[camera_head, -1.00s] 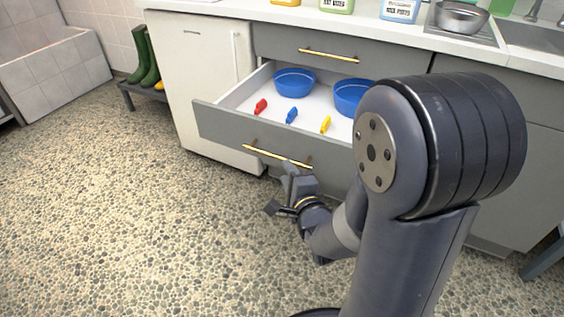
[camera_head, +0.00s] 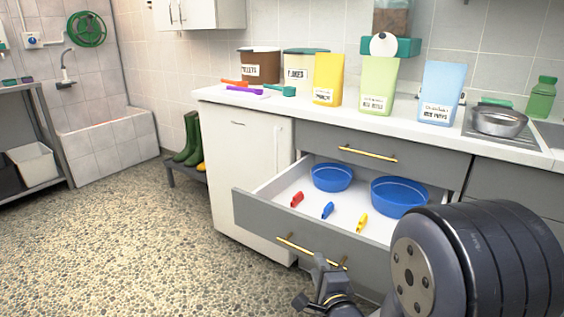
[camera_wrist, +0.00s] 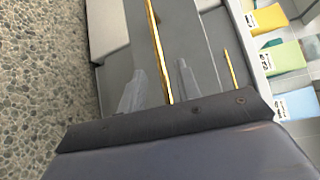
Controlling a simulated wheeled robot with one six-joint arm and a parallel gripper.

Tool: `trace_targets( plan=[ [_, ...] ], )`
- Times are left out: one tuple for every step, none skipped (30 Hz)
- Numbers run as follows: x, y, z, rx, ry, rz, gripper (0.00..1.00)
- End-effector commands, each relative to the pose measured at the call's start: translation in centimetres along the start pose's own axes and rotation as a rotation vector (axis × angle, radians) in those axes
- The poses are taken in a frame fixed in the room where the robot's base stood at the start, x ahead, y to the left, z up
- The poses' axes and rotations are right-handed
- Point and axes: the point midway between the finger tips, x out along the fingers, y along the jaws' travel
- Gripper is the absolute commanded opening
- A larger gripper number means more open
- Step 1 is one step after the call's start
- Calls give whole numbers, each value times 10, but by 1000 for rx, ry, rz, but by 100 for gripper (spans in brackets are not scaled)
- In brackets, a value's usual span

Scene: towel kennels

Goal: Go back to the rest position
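My gripper (camera_head: 312,283) is low in front of the open drawer (camera_head: 270,221), close to its gold handle (camera_head: 310,252). In the wrist view its two grey fingers (camera_wrist: 160,88) stand apart with nothing held, and the handle (camera_wrist: 158,50) shows in the gap between them. I cannot tell whether a finger touches the handle. My arm fills the lower right of the head view and hides part of the cabinet front.
The drawer holds two blue bowls (camera_head: 332,177) (camera_head: 398,197) and a red clip (camera_head: 297,200), a blue clip (camera_head: 328,210) and a yellow clip (camera_head: 362,223). Bags and tubs stand on the counter (camera_head: 225,96). Green boots (camera_head: 189,140) stand left. Pebbled floor (camera_head: 130,240) at left is clear.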

Motion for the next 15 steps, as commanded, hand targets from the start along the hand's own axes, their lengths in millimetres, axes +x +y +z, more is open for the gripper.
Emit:
trace_targets(
  plan=[
    [10,2,0,0,-1,0,32],
    [16,2,0,0,-1,-1,32],
    [23,2,0,0,-1,0,32],
    [28,2,0,0,-1,-1,32],
    [32,2,0,0,-1,0,32],
    [38,1,0,0,-1,-1,32],
    [42,2,0,0,-1,-1,32],
    [46,1,0,0,-1,-1,32],
    [50,1,0,0,0,0,32],
    [53,1,0,0,-1,-1,32],
    [56,1,0,0,-1,-1,32],
    [58,1,0,0,0,-1,32],
    [60,1,0,0,0,0,32],
    [62,1,0,0,0,0,32],
    [63,0,0,0,0,0,32]
  ],
)
